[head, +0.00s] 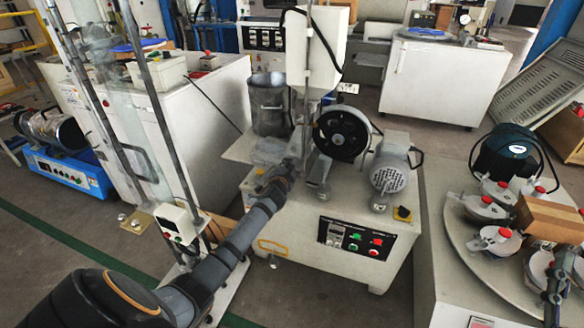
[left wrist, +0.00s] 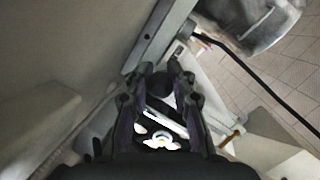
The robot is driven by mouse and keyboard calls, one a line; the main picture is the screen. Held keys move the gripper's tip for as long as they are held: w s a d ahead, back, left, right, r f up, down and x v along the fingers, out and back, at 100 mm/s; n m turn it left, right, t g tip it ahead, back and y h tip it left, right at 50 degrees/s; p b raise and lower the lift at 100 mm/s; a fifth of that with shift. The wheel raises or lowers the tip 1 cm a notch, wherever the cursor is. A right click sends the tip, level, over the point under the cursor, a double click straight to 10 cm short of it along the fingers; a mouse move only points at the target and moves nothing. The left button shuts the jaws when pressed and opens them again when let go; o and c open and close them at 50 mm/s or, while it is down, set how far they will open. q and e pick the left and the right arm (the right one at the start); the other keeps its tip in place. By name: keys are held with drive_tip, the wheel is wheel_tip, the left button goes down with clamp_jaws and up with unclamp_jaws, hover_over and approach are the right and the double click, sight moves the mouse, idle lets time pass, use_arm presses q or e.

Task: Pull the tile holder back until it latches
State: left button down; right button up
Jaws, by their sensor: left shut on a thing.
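My left gripper (head: 292,163) reaches to the front of the abrasion machine (head: 325,215), just left of its black wheel (head: 341,135). In the left wrist view its two fingers (left wrist: 160,70) close in on a small dark round knob (left wrist: 162,84) below a grey metal bar (left wrist: 158,38). The gripper is shut on this part, which looks like the tile holder's handle. The rest of the tile holder is mostly hidden behind the gripper, and I cannot tell whether it is latched. A dark grey jointed part, likely my right gripper (head: 555,290), shows at the lower right edge; its jaws are unclear.
A white hopper (head: 317,50) stands above the wheel, with a metal pot (head: 268,103) to its left. A motor (head: 389,170) sits right of the wheel. A round table (head: 470,215) with red-topped weights and a cardboard box (head: 548,217) is at the right.

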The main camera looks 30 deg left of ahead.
use_arm(q)
drive_tip(key=a, duration=0.1)
drive_tip(key=s+a, duration=0.1)
drive_tip(key=a, duration=0.1)
drive_tip(key=shift+a+f+p, duration=0.2)
drive_tip(key=shift+a+p, duration=0.1)
use_arm(e)
wheel_tip(320, 180, down, 6)
drive_tip(key=w+g, duration=0.2)
drive_tip(key=g, duration=0.1)
drive_tip(key=shift+w+f+m, duration=0.15)
drive_tip(key=shift+f+m, duration=0.05)
drive_tip(key=shift+m, duration=0.1)
